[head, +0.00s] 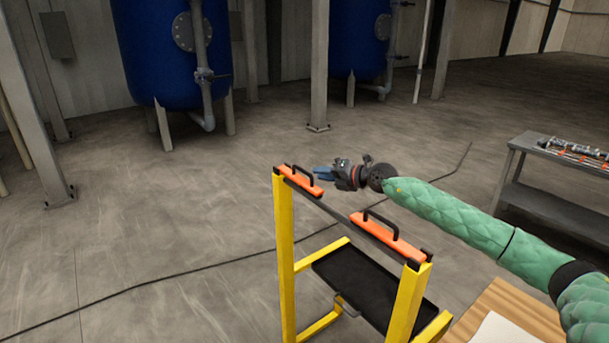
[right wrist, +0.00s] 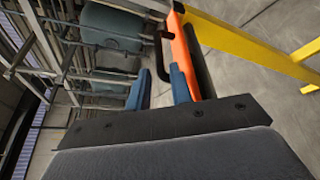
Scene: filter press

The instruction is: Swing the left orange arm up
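The left orange arm (head: 299,184) lies across the top of the yellow frame (head: 285,255) at its left end, with a black handle (head: 303,175) on it. A second orange arm (head: 388,238) with its own black handle (head: 381,221) lies at the right end. My right gripper (head: 319,173) is just right of the left arm's handle. In the right wrist view its blue fingers (right wrist: 160,80) are apart, with the black handle (right wrist: 160,55) between or just beyond their tips. The orange arm (right wrist: 183,50) shows beside the right finger. I cannot tell whether they touch. My left gripper is out of view.
A black tray (head: 358,280) sits low inside the frame. A wooden surface with a pale sheet (head: 505,328) is at the front right. A grey table (head: 560,155) with metal parts stands at the right. Blue tanks (head: 165,50) stand at the back, and the floor left of the frame is open.

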